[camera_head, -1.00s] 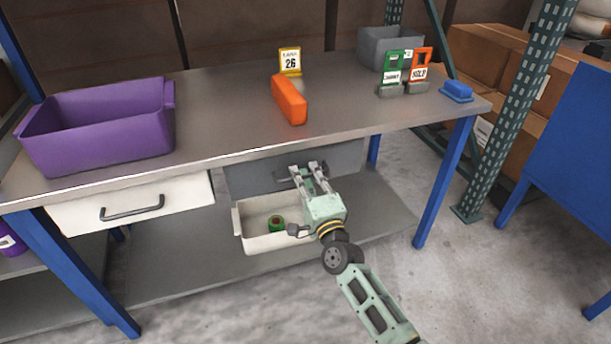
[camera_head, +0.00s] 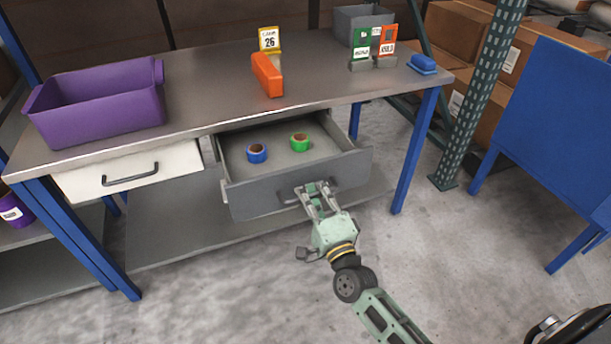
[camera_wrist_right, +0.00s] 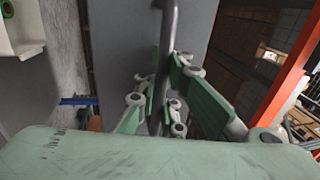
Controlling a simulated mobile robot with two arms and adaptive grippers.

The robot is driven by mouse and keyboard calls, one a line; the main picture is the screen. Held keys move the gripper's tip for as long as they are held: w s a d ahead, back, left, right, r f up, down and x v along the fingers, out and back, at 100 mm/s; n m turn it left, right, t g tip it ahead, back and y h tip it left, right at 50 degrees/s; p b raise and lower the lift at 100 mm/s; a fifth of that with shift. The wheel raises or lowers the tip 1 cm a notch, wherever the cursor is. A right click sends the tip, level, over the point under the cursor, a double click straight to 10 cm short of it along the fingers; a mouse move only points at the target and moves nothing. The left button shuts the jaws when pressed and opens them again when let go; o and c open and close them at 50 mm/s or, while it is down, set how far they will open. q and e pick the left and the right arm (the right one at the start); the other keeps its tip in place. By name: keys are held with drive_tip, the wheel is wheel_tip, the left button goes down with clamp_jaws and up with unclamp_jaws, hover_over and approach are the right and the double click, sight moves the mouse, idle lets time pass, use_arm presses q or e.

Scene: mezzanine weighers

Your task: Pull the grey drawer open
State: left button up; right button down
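The grey drawer (camera_head: 258,199) stands pulled out from under the workbench, its inside visible. A blue roll (camera_head: 257,153) and a green roll (camera_head: 299,142) lie in it. Its dark bar handle (camera_head: 288,197) is on the front face. My right gripper (camera_head: 314,190) is at the handle, coming from the front. In the right wrist view the handle (camera_wrist_right: 169,35) runs between the green finger pads (camera_wrist_right: 165,105), which are closed around it. My left gripper is not in view.
A white drawer (camera_head: 128,172) is shut at the left. On the workbench (camera_head: 200,95) stand a purple bin (camera_head: 95,110), an orange block (camera_head: 267,75), sign holders and a grey bin (camera_head: 345,22). A blue table leg (camera_head: 413,150) stands right of the drawer. The floor (camera_head: 230,300) in front is clear.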

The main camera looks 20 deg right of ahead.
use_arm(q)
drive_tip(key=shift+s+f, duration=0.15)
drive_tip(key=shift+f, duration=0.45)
use_arm(e)
drive_tip(key=shift+s+f, duration=0.3)
drive_tip(key=shift+s, duration=0.35)
drive_tip(key=c, duration=2.5)
unclamp_jaws()
drive_tip(key=o, duration=0.4)
drive_tip(key=shift+w, duration=0.1)
drive_tip(key=shift+r, duration=0.1)
drive_tip(key=s, duration=0.4)
drive_tip(key=s+f, duration=0.1)
drive_tip(key=s, duration=0.3)
drive_tip(key=s+f, duration=0.1)
drive_tip(key=s, duration=0.3)
drive_tip(key=shift+d+f, duration=0.1)
drive_tip(key=shift+d, duration=0.1)
drive_tip(key=shift+w, duration=0.1)
